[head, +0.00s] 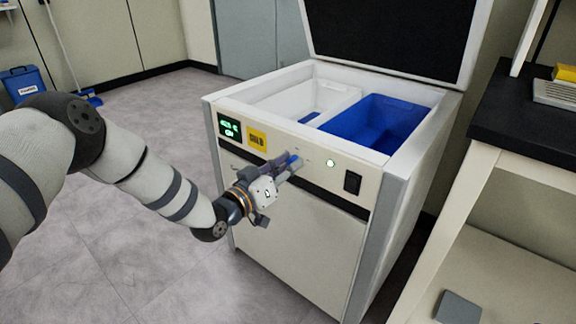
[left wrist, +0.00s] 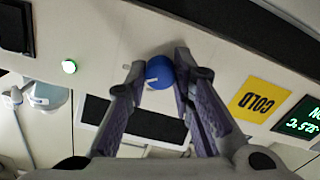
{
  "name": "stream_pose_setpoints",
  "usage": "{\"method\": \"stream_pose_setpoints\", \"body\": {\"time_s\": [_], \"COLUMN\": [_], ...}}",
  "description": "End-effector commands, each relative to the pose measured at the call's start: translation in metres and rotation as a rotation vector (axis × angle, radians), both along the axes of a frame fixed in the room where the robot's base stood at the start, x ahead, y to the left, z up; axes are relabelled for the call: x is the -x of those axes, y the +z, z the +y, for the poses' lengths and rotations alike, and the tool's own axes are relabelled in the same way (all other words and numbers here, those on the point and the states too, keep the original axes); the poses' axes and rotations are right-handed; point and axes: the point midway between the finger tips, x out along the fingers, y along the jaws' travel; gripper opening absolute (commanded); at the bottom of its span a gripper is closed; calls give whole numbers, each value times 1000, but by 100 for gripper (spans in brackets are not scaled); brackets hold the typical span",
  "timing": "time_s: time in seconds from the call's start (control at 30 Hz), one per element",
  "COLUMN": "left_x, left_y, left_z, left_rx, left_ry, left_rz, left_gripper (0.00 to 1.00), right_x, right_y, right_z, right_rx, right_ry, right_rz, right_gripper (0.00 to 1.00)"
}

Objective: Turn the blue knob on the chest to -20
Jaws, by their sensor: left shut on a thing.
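The white chest (head: 300,250) stands in the middle of the head view with its lid raised. The blue knob (head: 296,163) is on its upper front panel, partly hidden by my left gripper (head: 288,165). In the left wrist view the blue knob (left wrist: 159,72) shows a pale mark and sits between the fingertips of my left gripper (left wrist: 158,75), which is shut on it. A green-lit display (head: 229,128) is at the panel's left; it also shows in the left wrist view (left wrist: 300,118), its digits too blurred to read surely. My right gripper is not in view.
A yellow COLD label (head: 257,139), a green light (head: 330,163) and a black switch (head: 352,183) share the panel. A blue bin (head: 374,122) sits inside the open chest. A black-topped bench (head: 520,125) stands close on the right.

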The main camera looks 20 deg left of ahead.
Motion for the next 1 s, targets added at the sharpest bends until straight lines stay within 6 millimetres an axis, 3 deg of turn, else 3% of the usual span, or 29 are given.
{"method": "stream_pose_setpoints", "body": {"time_s": [1.0], "left_x": [1], "left_y": [-3], "left_z": [0], "left_rx": [901], "left_ry": [1], "left_rz": [333], "left_gripper": [0], "right_x": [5], "right_y": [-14], "right_z": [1], "right_rx": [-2], "right_ry": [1], "right_rz": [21], "right_gripper": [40]}}
